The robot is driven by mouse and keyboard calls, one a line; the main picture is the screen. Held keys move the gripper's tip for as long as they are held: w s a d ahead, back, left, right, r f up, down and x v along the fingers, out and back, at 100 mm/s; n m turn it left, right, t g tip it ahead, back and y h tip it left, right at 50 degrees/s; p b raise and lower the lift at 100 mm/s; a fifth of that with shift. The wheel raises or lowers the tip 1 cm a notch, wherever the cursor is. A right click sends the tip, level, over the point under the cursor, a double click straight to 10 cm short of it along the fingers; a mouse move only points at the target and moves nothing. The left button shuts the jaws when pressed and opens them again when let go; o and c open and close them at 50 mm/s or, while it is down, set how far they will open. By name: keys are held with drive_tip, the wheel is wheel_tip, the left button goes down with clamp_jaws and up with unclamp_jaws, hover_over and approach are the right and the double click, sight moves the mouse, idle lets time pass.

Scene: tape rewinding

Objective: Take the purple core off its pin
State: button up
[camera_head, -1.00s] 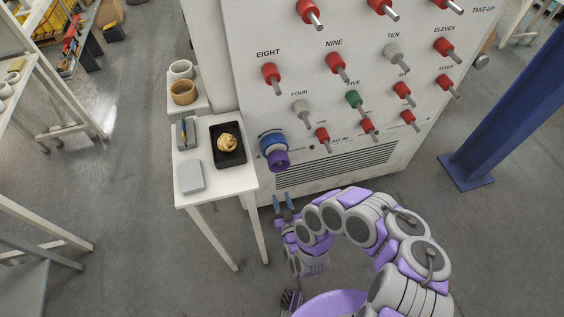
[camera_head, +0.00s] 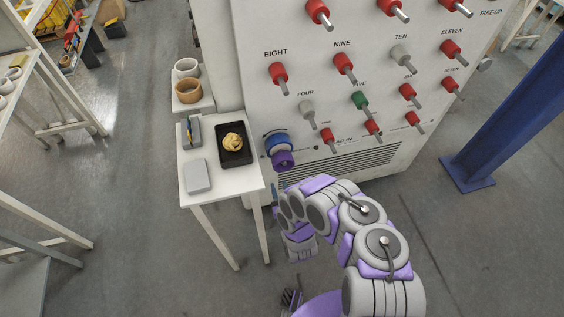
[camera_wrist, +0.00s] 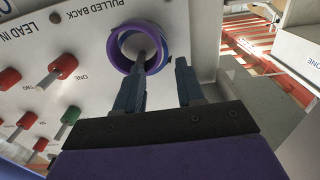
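The purple core (camera_head: 284,160) sits at the lower left of the grey machine panel, in front of a blue part (camera_head: 277,142). In the wrist view the purple core (camera_wrist: 117,48) is a ring, with a grey shaft visible inside its opening. My gripper (camera_wrist: 162,62) is open, with its two dark blue fingers apart. The left fingertip overlaps the lower part of the ring in the picture; the right one is right of it. I cannot tell whether they touch. In the head view my gripper (camera_head: 275,190) is just below the core, partly hidden by my arm.
A white side table (camera_head: 212,178) left of the core holds a black tray (camera_head: 235,157) with a yellowish lump, a grey box (camera_head: 197,176) and a grey holder (camera_head: 190,131). Several red pins and a green pin (camera_head: 360,100) stick out of the panel. A blue post (camera_head: 495,110) stands at right.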

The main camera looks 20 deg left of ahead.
sight(273, 163)
drive_tip(key=shift+b+x, duration=2.85)
drive_tip(key=shift+x, duration=0.5)
drive_tip(key=x, duration=0.1)
drive_tip(key=b+x, duration=0.1)
drive_tip(key=x, duration=0.1)
drive_tip(key=b+x, duration=0.1)
drive_tip(key=x, duration=0.1)
drive_tip(key=shift+w+d+r, duration=0.15)
drive_tip(key=shift+r, duration=0.1)
drive_tip(key=shift+c, duration=0.2)
clamp_jaws()
